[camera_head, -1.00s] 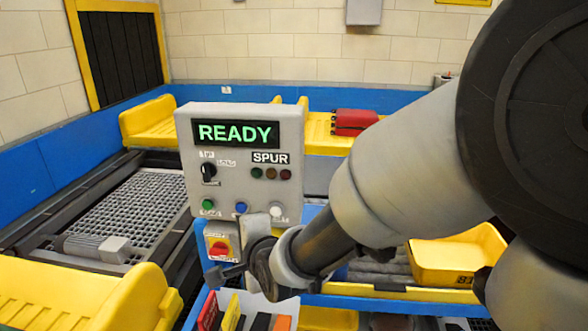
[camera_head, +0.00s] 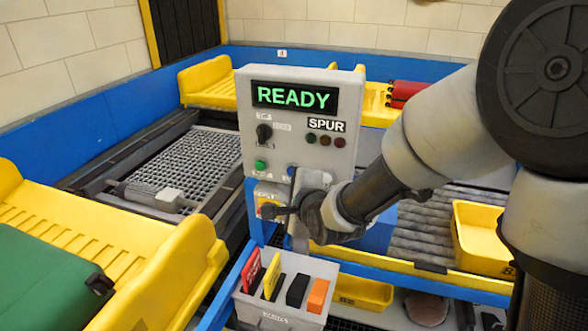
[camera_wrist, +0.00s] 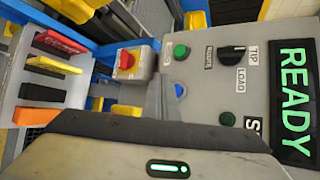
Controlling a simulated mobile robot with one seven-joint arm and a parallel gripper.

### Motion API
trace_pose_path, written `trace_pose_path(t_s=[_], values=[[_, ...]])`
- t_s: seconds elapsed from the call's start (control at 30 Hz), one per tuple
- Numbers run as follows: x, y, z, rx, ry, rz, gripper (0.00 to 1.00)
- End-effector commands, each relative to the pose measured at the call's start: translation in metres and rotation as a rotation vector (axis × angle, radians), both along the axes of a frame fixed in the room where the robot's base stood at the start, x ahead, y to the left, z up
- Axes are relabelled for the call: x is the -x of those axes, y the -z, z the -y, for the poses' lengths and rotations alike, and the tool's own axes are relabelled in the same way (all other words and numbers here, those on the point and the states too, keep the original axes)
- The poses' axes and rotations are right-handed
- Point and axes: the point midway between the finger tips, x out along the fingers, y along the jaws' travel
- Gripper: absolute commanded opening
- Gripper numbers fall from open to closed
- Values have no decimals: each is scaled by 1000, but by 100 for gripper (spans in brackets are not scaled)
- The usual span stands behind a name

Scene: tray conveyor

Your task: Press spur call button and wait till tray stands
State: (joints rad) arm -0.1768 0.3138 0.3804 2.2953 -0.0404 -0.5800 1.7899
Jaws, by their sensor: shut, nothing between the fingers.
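A grey control box (camera_head: 246,120) carries a display (camera_head: 295,97) reading READY in green. Below the SPUR label are small dark lamps (camera_head: 325,140). A green button (camera_head: 260,165) and a blue button (camera_head: 291,170) sit in the lower row; the blue one also shows in the wrist view (camera_wrist: 180,90). My gripper (camera_head: 298,180) is shut and empty in front of the box's lower right, its fingers (camera_wrist: 157,78) beside the blue button and partly over it. I cannot tell whether they touch. The white button is hidden. Yellow trays stand around, one (camera_head: 195,255) at the left front.
A red knob on a small box (camera_wrist: 126,61) sits beside the panel. A grey holder with coloured cards (camera_head: 280,315) stands below. A green suitcase (camera_head: 50,275) lies in the left tray. A yellow bin (camera_head: 482,240) is on the rollers at right.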

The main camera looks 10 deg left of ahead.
Motion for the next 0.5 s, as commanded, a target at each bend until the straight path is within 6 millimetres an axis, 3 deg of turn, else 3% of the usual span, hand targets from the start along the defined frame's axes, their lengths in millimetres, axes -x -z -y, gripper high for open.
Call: trace_pose_path(t_s=[0.2,0.5], values=[[-25,0,2,0,1,-1,0],[-36,0,3,0,0,0,0]])
